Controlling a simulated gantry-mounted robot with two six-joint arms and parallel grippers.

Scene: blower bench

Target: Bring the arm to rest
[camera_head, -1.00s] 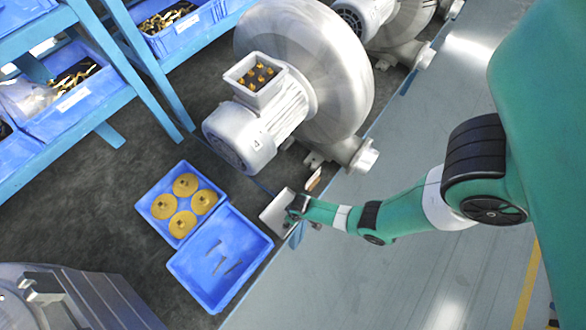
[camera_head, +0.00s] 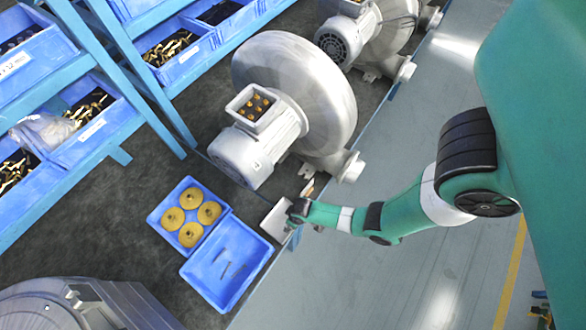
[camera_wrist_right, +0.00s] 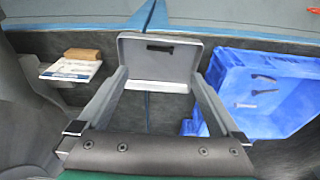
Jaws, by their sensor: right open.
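My right arm, green, comes in from the right in the head view. Its gripper (camera_head: 297,212) is low over the front edge of the bench, beside a pale grey plate (camera_head: 276,220). In the right wrist view the gripper (camera_wrist_right: 158,80) is open. The grey plate (camera_wrist_right: 158,48), with a raised rim and a dark slot-like mark, shows beyond and between the fingertips. I cannot tell whether the fingers touch it. My left gripper is not in view.
A blue tray (camera_head: 245,249) with small screws and a blue tray of yellow discs (camera_head: 159,216) stand left of the gripper. A large grey blower (camera_head: 335,95) stands behind. A small brown block (camera_wrist_right: 83,53) lies left of the gripper.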

